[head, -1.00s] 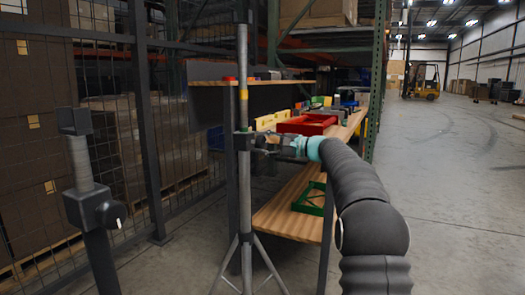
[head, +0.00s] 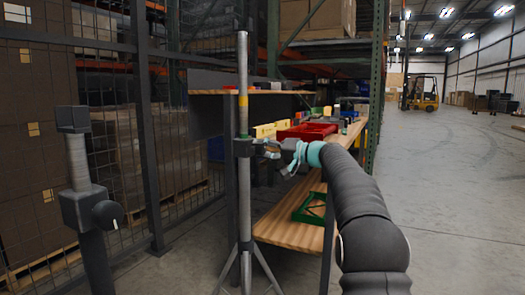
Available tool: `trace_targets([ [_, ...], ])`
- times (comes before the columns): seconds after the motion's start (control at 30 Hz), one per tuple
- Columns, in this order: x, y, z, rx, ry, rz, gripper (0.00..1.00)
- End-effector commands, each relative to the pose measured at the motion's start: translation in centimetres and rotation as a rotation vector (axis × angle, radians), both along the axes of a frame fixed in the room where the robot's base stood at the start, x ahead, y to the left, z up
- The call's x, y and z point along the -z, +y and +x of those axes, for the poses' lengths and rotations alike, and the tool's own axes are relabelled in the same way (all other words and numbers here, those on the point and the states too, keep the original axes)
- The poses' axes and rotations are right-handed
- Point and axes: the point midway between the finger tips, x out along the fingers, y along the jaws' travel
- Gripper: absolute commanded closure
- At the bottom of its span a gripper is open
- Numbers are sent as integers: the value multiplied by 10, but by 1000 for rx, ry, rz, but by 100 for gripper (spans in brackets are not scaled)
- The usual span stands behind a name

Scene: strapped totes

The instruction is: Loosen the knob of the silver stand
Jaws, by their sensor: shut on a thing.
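The silver stand (head: 244,196) is an upright metal pole on splayed tripod legs, with a yellow band near its upper part. A dark collar (head: 243,147) sits around the pole at mid-height, with its knob on the right side. My gripper (head: 268,149) reaches in from the right at collar height, its teal and grey wrist tilted. It is shut on the knob, which the fingers mostly hide. How far the knob has turned cannot be seen.
A dark stand (head: 83,206) with a black knob stands at the near left. Behind the silver stand is a wooden shelf unit (head: 285,234) with a red tray (head: 306,132) and a green frame (head: 309,208). A mesh fence runs along the left. Open floor lies right.

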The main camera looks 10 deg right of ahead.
Motion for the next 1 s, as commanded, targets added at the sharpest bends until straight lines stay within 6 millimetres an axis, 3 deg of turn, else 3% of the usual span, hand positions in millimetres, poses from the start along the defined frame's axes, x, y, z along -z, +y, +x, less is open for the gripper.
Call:
trace_targets([
  [0.4, 0, 0, 0, 1, -152, -112, 91],
  [0.97, 1, 0, 0, 0, -173, -127, 91],
  [1.0, 1, 0, 0, 0, -173, -127, 46],
])
